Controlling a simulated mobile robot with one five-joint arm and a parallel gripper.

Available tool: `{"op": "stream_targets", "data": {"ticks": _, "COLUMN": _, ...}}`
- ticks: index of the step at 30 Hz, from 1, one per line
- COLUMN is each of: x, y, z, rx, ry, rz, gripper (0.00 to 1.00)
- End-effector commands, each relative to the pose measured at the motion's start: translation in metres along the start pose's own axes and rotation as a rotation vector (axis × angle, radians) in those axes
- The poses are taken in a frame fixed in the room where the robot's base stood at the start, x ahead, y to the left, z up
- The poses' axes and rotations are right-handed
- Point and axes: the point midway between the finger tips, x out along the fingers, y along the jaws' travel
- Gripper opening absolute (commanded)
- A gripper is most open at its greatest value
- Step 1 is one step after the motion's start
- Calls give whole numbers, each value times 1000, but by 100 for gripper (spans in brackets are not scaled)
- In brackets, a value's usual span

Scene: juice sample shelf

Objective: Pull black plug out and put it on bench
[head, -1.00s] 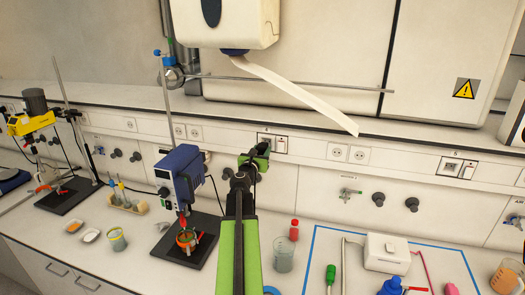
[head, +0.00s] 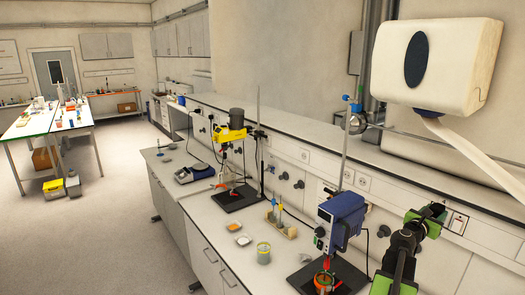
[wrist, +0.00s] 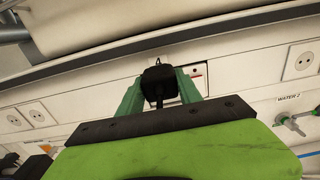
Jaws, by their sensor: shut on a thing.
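The black plug (wrist: 158,76) sits between the two green fingers of my gripper (wrist: 160,88) in the wrist view, and they are shut on it. A dark cord runs from the plug back toward the wrist. Behind it is the white wall outlet panel (wrist: 201,70), partly covered by the plug and fingers. I cannot tell whether the plug's pins are in the socket. In the head view my gripper (head: 432,214) is at the lower right, in front of the outlet panel (head: 458,223); the plug is hard to make out there. The bench (head: 215,232) runs along the wall.
A blue stirrer (head: 341,220) on a stand and a yellow stirrer (head: 222,135) stand on the bench. A small jar (head: 264,253) and white dishes (head: 243,240) lie between them. A paper dispenser (head: 440,65) hangs at upper right. Floor is open at left.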

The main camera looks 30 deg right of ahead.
Motion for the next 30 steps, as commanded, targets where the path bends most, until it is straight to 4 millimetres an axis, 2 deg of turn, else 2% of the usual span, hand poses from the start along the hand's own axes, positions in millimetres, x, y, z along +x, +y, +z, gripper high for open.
{"op": "stream_targets", "data": {"ticks": 1, "x": 0, "y": 0, "z": 14, "rx": 0, "ry": 0, "rz": 0, "gripper": 0}}
{"op": "stream_targets", "data": {"ticks": 4, "x": 0, "y": 0, "z": 26, "rx": 0, "ry": 0, "rz": 0, "gripper": 0}}
{"op": "stream_targets", "data": {"ticks": 6, "x": 0, "y": 0, "z": 4, "rx": 0, "ry": 0, "rz": 0, "gripper": 0}}
{"op": "stream_targets", "data": {"ticks": 14, "x": 0, "y": 0, "z": -37, "rx": 0, "ry": 0, "rz": 0, "gripper": 0}}
{"op": "stream_targets", "data": {"ticks": 17, "x": 0, "y": 0, "z": -59, "rx": 0, "ry": 0, "rz": 0, "gripper": 0}}
{"op": "stream_targets", "data": {"ticks": 24, "x": 0, "y": 0, "z": -134, "rx": 0, "ry": 0, "rz": 0, "gripper": 0}}
{"op": "stream_targets", "data": {"ticks": 27, "x": 0, "y": 0, "z": -158, "rx": 0, "ry": 0, "rz": 0, "gripper": 0}}
{"op": "stream_targets", "data": {"ticks": 30, "x": 0, "y": 0, "z": -170, "rx": 0, "ry": 0, "rz": 0, "gripper": 0}}
